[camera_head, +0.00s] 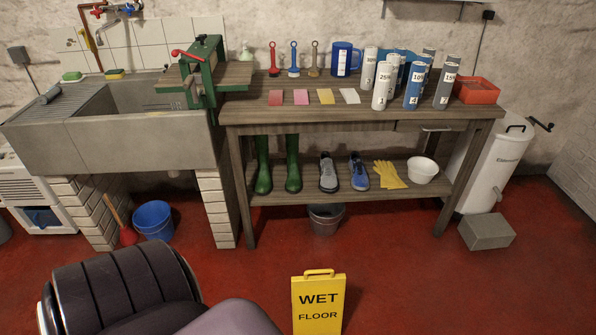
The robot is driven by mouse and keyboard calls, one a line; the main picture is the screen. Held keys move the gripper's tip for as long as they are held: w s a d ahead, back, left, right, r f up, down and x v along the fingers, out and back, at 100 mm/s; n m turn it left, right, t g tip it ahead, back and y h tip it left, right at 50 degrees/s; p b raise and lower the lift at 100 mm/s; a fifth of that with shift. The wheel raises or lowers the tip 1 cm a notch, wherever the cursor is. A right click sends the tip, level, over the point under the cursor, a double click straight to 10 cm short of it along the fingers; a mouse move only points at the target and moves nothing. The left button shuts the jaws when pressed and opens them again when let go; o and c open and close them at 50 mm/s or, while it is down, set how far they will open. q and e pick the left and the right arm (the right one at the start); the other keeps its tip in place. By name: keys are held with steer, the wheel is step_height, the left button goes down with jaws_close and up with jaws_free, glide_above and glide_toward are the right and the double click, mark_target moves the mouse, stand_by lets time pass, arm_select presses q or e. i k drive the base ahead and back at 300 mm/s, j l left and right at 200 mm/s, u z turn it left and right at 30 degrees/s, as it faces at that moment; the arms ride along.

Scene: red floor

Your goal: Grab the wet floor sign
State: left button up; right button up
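A yellow wet floor sign (319,303) stands upright on the red floor at the bottom middle of the head view. It has a handle at its top and the dark words "WET FLOOR" on its face. Its lower part is cut off by the picture's bottom edge. Dark rounded parts at the bottom left, beside the sign, seem to be mine. No fingers of my left or right gripper show in this view.
A wooden workbench (330,114) with bottles, brushes and cloths stands behind the sign. A stone sink (140,145) is at the left, with a blue bucket (153,219) below it. A concrete block (487,232) lies at the right. The red floor around the sign's right side is clear.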

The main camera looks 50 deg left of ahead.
mark_target(318, 300)
steer(key=u, duration=1.3)
